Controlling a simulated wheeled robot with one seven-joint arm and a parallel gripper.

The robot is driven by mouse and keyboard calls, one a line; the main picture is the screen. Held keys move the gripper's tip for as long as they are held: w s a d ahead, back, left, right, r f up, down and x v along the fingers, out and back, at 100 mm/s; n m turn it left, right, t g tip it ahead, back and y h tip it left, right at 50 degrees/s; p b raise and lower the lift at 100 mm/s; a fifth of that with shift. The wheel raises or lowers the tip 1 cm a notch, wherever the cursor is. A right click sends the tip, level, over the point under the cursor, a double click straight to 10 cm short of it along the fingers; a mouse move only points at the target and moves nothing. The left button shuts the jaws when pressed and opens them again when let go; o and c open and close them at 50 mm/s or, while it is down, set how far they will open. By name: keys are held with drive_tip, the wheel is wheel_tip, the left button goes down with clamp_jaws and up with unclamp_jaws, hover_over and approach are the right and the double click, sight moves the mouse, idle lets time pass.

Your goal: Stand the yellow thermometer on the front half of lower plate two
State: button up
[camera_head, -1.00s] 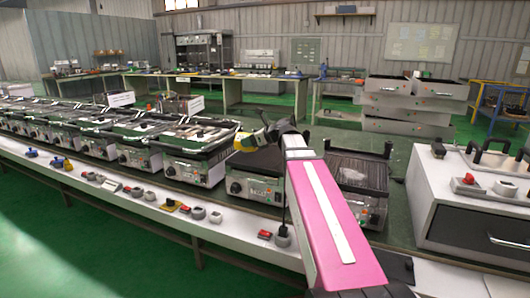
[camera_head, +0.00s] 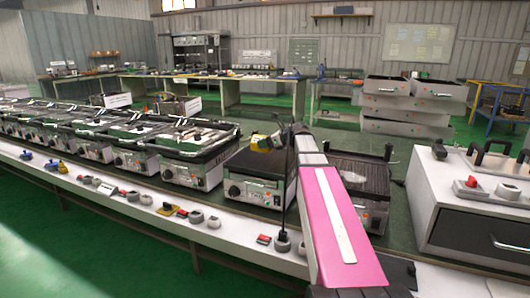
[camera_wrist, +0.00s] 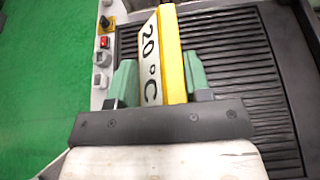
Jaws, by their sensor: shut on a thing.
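The yellow thermometer (camera_wrist: 172,55), with a white face reading 20°C, is in my gripper (camera_wrist: 155,85). The green fingers press on its two sides in the wrist view. In the head view the thermometer (camera_head: 261,143) shows at the end of my arm, above a dark plate (camera_head: 262,164) of a grill. The wrist view shows a dark ribbed plate (camera_wrist: 235,60) behind and below the thermometer. I cannot tell whether the thermometer's lower end touches it, nor which number the plate has.
Another ribbed grill (camera_head: 357,170) stands to the right, partly behind my arm. A row of grills with raised frames (camera_head: 187,150) runs to the left. Knobs and a red switch (camera_wrist: 103,42) sit along the bench front edge.

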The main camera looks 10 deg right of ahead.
sight(266, 150)
drive_tip(key=shift+d+f, duration=0.15)
drive_tip(key=shift+f, duration=1.9)
drive_tip(key=shift+f, duration=0.15)
drive_tip(key=o, duration=1)
drive_tip(key=shift+s+d+r, duration=0.1)
drive_tip(key=shift+d+r, duration=0.05)
drive_tip(key=shift+r, duration=0.1)
drive_tip(key=v, duration=1.1)
drive_tip(key=shift+s+d+r, duration=0.1)
drive_tip(key=shift+d, duration=0.15)
